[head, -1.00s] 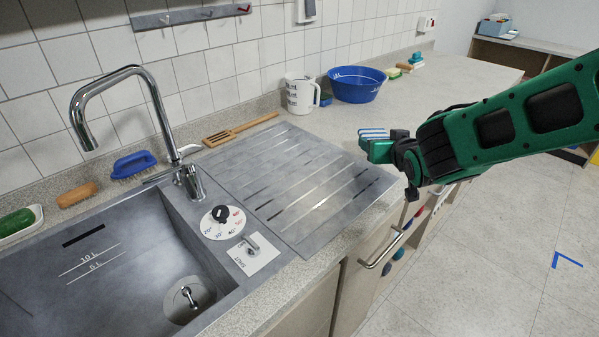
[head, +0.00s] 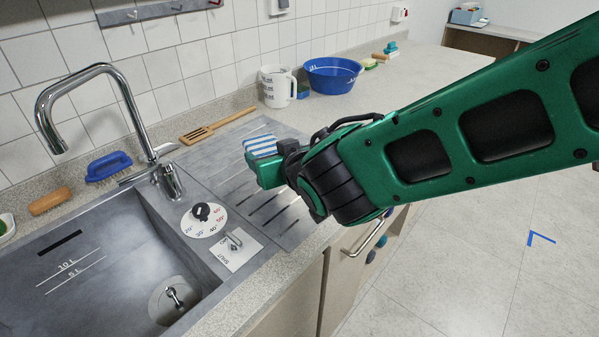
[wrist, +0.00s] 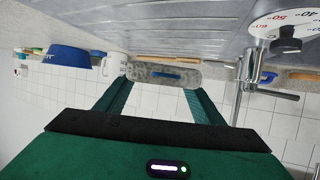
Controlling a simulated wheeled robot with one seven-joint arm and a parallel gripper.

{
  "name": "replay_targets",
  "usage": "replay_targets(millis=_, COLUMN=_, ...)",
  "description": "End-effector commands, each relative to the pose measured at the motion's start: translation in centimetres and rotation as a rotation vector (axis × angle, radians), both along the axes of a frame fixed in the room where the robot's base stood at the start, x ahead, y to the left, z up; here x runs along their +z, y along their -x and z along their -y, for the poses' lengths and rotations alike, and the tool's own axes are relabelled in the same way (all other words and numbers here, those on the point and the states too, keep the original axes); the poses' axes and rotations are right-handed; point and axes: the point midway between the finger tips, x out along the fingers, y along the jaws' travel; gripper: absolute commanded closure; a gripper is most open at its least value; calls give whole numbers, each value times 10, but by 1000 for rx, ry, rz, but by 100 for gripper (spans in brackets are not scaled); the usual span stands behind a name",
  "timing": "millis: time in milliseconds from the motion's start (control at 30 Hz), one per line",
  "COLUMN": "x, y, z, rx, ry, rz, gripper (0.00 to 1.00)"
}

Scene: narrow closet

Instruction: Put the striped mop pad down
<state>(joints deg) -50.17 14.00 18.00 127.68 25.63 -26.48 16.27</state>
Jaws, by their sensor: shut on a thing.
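The striped mop pad (head: 262,146), with blue and white stripes, is in my gripper (head: 268,163) in the head view. The gripper is above the ribbed metal drainboard (head: 215,160), to the right of the tap. In the wrist view the pad (wrist: 165,73) shows as a grey fuzzy strip with a blue band between the two green fingers, which are shut on it. The pad appears clear of the drainboard, but its exact height cannot be told. My arm hides part of the drainboard and the counter front.
The sink basin (head: 110,265) with its chrome tap (head: 95,80) lies at left. A wooden slotted spatula (head: 215,126), white jug (head: 278,87) and blue bowl (head: 332,75) stand along the wall. A blue brush (head: 108,166) lies behind the sink. The counter (head: 425,85) at right is mostly clear.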

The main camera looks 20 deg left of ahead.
Motion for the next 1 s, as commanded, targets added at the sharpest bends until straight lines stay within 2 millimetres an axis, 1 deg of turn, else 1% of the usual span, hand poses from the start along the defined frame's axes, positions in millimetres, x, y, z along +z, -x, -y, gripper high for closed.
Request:
replay_targets(millis=33, x=-7, y=-9, z=8, rx=-4, ry=2, rz=-1, gripper=64)
replay_targets(millis=200, x=-26, y=-33, z=32, rx=-5, ry=1, rz=-1, gripper=64)
replay_targets(millis=300, x=-36, y=-44, z=42, rx=-4, ry=1, rz=-2, gripper=64)
replay_targets(millis=400, x=-42, y=-51, z=49, rx=-2, ry=-1, rz=-1, gripper=64)
replay_targets(millis=567, x=-49, y=-54, z=52, rx=0, ry=-2, rz=-1, gripper=64)
replay_targets(millis=700, x=-69, y=-54, z=52, rx=1, ry=3, rz=-2, gripper=64)
replay_targets(millis=800, x=-80, y=-54, z=52, rx=0, ry=1, rz=-1, gripper=64)
replay_targets(millis=900, x=-84, y=-54, z=52, rx=0, ry=-1, rz=0, gripper=64)
replay_targets(millis=1000, x=-84, y=-54, z=52, rx=0, ry=-2, rz=1, gripper=64)
